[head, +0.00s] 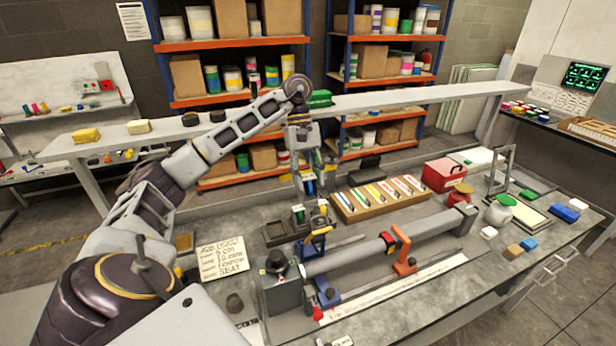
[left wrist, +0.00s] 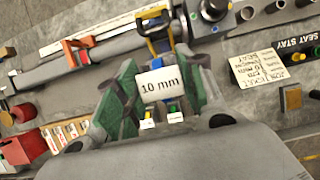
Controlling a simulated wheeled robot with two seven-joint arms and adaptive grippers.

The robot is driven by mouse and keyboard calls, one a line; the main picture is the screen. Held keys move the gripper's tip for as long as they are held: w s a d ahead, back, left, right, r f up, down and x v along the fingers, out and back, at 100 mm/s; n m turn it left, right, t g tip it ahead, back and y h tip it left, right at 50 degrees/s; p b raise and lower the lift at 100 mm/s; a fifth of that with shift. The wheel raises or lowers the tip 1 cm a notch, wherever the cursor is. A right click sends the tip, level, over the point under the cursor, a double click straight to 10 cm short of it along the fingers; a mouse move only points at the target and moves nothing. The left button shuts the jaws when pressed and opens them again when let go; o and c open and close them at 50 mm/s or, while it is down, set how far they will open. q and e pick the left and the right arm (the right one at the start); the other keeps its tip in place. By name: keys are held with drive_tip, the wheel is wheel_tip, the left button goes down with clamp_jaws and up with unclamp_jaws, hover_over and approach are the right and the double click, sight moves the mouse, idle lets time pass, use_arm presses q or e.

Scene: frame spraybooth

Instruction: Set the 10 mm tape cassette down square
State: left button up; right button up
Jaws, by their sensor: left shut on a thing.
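My left gripper (head: 308,188) points down over the bench, left of the wooden tray. In the left wrist view its green-padded fingers (left wrist: 160,95) are shut on the 10 mm tape cassette, whose white "10 mm" label (left wrist: 160,85) faces the camera. In the head view the cassette is small and largely hidden between the fingers, above the bench fixtures. I cannot tell from these views how square it hangs. My right gripper is not in view.
A wooden tray (head: 349,213) of coloured strips stands right of the gripper. A long grey tube (head: 345,255) lies in a fixture with a yellow clamp (head: 318,238) and orange clamp (head: 404,266). A dark tray (head: 277,236) and handwritten card (head: 221,259) lie at left.

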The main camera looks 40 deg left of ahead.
use_arm(q)
drive_tip(key=shift+s+f+b, duration=0.15)
drive_tip(key=shift+f+b, duration=0.5)
drive_tip(key=shift+f, duration=0.45)
wheel_tip(320, 180, down, 11)
drive_tip(key=b, duration=0.3)
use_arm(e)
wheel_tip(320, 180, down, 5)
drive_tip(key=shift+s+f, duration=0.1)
use_arm(q)
drive_tip(key=shift+f, duration=0.1)
drive_tip(key=shift+f+b, duration=0.15)
drive_tip(key=shift+b, duration=0.15)
drive_tip(key=shift+f+b, duration=1.75)
drive_tip(key=shift+f, duration=1.3)
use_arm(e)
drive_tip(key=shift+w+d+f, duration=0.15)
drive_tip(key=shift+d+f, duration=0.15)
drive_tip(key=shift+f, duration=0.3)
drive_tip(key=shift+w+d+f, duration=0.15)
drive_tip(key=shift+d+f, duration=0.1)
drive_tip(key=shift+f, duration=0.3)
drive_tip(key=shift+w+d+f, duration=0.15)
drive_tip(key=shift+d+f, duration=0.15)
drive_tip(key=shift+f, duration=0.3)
